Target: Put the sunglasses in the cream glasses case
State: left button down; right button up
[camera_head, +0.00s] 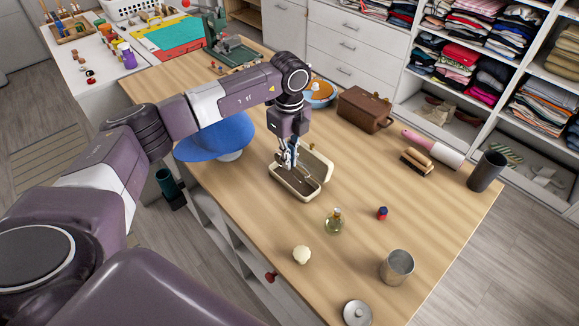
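The cream glasses case (282,184) lies open on the wooden table, its lid (319,164) raised on the right and back side. My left gripper (291,163) points straight down over the case, with its fingertips at or just above the opening. The fingers are small and partly overlap the case's dark inside, so I cannot tell whether they are open or shut, or whether they hold anything. I cannot make out the sunglasses; they may be hidden at the fingertips or in the case. My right gripper is not in view.
A blue cap (218,139) lies left of the case, beneath my arm. A brown box (363,109) stands behind right. A glass bottle (334,222), a small red-and-blue item (382,213), a cream lump (302,255) and a metal cup (397,267) stand in front.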

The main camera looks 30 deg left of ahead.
aim_at(289, 172)
pick_arm(q)
notch_tip(289, 172, down, 5)
jog(key=shift+r+p, duration=0.15)
jog(key=shift+p, duration=0.5)
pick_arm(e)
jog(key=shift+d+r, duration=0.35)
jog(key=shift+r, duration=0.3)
pick_arm(q)
jog(key=shift+f, duration=0.2)
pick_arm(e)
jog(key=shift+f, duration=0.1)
pick_arm(q)
jog(key=c, duration=2.2)
grip_release()
jog(key=shift+o, duration=0.2)
